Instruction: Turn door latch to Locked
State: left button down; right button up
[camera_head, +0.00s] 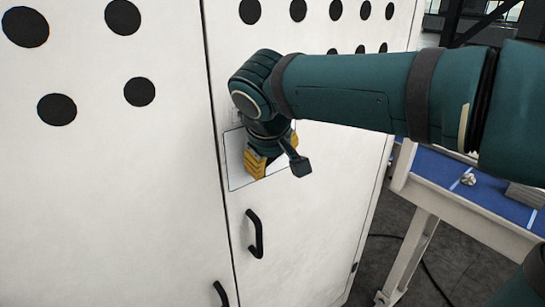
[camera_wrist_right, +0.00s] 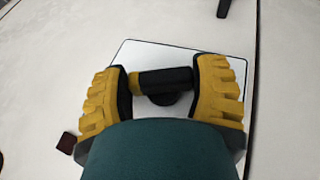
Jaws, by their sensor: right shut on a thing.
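The door latch (camera_wrist_right: 168,80) is a short black bar with a yellow end at the left, lying nearly level in the right wrist view. It sits on a black hub on a white plate (camera_wrist_right: 150,52). My right gripper (camera_wrist_right: 162,76) is shut on the latch, with a yellow-backed finger at each end of the bar. In the head view my right gripper (camera_head: 264,163) is at the plate (camera_head: 237,160) on the white cabinet door and hides the latch. No Locked marking is readable. My left gripper is not in view.
A black door handle (camera_head: 254,234) is below the plate, and another handle (camera_head: 221,294) is lower left. The white doors carry round black holes. A blue-topped table (camera_head: 435,165) stands at right. A dark cable (camera_head: 430,275) lies on the floor.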

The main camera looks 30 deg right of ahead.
jog(key=shift+a+f+h+b, duration=0.1)
jog(key=shift+f+h+b, duration=0.05)
jog(key=shift+h+b, duration=0.8)
jog(key=shift+n+t+h+b, duration=0.3)
jog(key=shift+n+h+b, duration=0.2)
jog(key=shift+h+b, duration=0.7)
jog(key=shift+b, duration=0.35)
